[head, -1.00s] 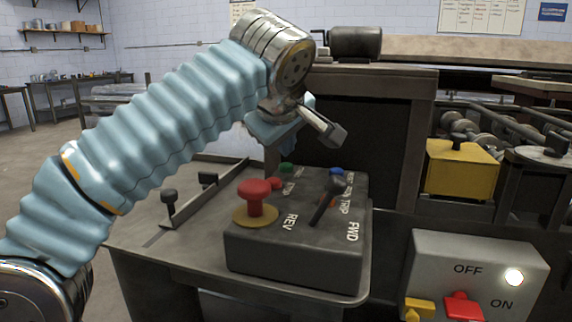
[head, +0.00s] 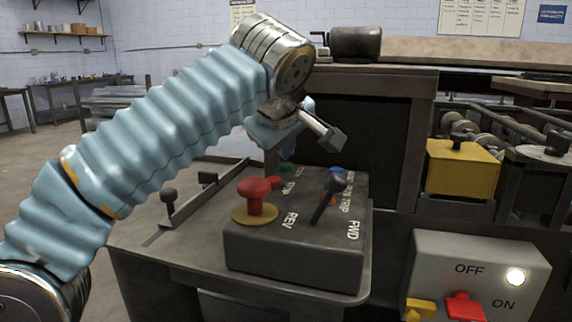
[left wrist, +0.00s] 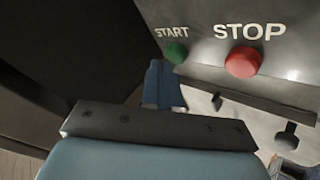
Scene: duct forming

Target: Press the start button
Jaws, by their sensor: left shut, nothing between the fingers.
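The green start button (left wrist: 177,52) sits under the word START in the left wrist view, left of the red stop button (left wrist: 243,62). In the head view the start button (head: 287,168) shows small on the far side of the dark control box (head: 290,262), beside the gripper. My left gripper (left wrist: 158,66) is shut and empty. In the wrist view its blue fingertips appear just left of and below the green button, with a small gap in the picture; I cannot tell whether they touch. In the head view the gripper (head: 273,158) points down behind the box, partly hidden. My right gripper is not in view.
A red mushroom button (head: 255,195) on a yellow base and a black FWD/REV lever (head: 325,200) stand up from the box's near side. A blue button (head: 336,170) is farther back. A grey OFF/ON box (head: 435,265) is at lower right.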

